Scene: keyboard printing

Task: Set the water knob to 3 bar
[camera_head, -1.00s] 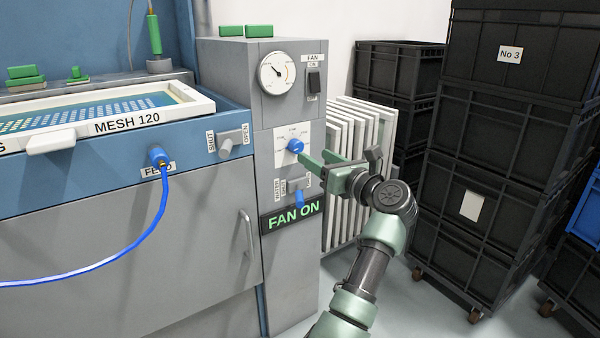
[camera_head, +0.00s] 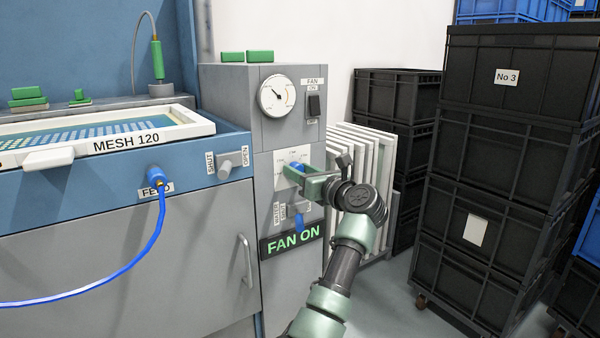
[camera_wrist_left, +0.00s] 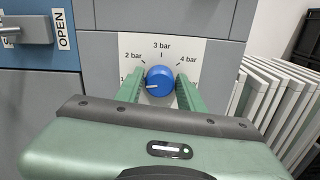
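The blue water knob (camera_wrist_left: 160,81) sits on a white dial plate (camera_wrist_left: 205,48) marked 2 bar, 3 bar and 4 bar, with a partly hidden 1 at the left. Its pale pointer line faces left, towards that 1. My left gripper (camera_wrist_left: 161,88) has one green finger on each side of the knob, with a narrow gap showing at each side. In the head view the knob (camera_head: 297,168) is partly covered by my left gripper (camera_head: 297,175). My right gripper is not in view.
A round pressure gauge (camera_head: 278,95) and a fan switch (camera_head: 314,105) are above. A blue water lever (camera_head: 299,217) and a lit FAN ON sign (camera_head: 292,241) are below. White frames (camera_head: 368,150) and black crates (camera_head: 480,180) stand to the right.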

